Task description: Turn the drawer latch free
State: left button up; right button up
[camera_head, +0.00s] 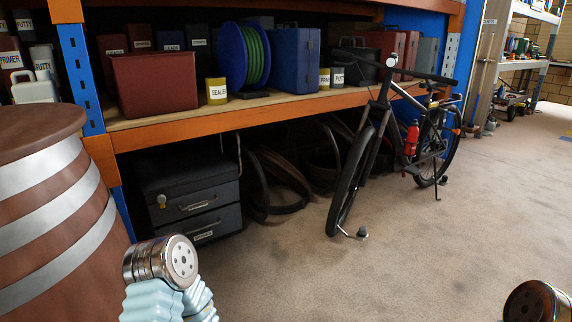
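A black drawer cabinet (190,230) stands on the floor under the lowest shelf, left of centre. It has two stacked drawers with grey bar handles, and both look shut. A small pale round fitting (162,200), which may be the latch, sits at the upper left of the top drawer's front. It is too small to tell which way it is turned. Only parts of my arms show at the bottom edge, one in front of the cabinet's lower left and one at the far right. Neither of my grippers is in view, and nothing is seen touching the cabinet.
A brown barrel (50,240) with silver bands stands close on the left. A black bicycle (375,150) leans near the shelf at right. The floor (300,275) in front is clear.

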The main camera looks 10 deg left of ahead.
aim_at(161, 199)
jog(key=i+l+z, duration=0.15)
jog(key=i, duration=0.4)
jog(key=i+l+z, duration=0.1)
jog(key=i, duration=0.45)
jog(key=i+u, duration=0.75)
jog(key=i, duration=0.15)
jog(key=i+l+u, duration=0.2)
jog(key=i+u, duration=0.15)
jog(key=i, duration=0.05)
